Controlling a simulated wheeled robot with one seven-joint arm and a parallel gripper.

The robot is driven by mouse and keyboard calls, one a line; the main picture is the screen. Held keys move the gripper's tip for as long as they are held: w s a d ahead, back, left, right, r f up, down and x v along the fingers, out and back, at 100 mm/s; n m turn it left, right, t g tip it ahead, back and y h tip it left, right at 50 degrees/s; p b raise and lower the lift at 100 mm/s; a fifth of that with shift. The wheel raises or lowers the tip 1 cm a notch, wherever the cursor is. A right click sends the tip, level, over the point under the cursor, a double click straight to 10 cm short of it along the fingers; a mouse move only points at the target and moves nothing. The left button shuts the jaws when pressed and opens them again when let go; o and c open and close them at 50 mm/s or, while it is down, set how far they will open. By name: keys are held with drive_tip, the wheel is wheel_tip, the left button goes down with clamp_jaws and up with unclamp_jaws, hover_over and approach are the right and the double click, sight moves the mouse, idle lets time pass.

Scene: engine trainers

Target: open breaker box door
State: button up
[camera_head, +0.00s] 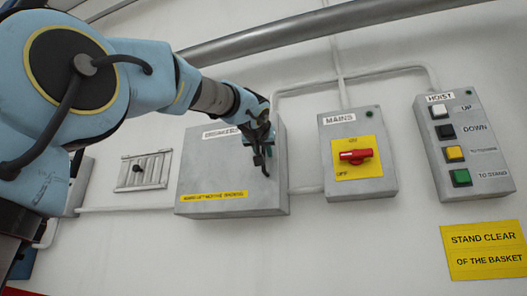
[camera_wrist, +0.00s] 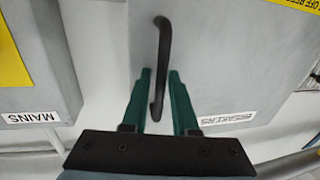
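The breaker box (camera_head: 222,180) is a grey box on the wall with a "BREAKERS" label and a yellow strip, in the middle of the head view. Its door looks shut, and its front face also fills the right of the wrist view (camera_wrist: 240,65). A dark curved handle (camera_wrist: 163,50) stands on the door near its edge. My gripper (camera_head: 262,165) is at the handle, at the right side of the box. In the wrist view my gripper (camera_wrist: 160,75) is open, with one green finger on each side of the handle. A gap shows on both sides, so it is not gripped.
The mains box (camera_head: 330,185) with a red rotary switch (camera_head: 356,156) hangs to the right of the breaker box. The hoist button panel (camera_head: 490,185) is farther right. A small vent (camera_head: 145,172) is on the left wall. Pipes run above.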

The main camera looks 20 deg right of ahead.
clamp_jaws()
idle(1.3)
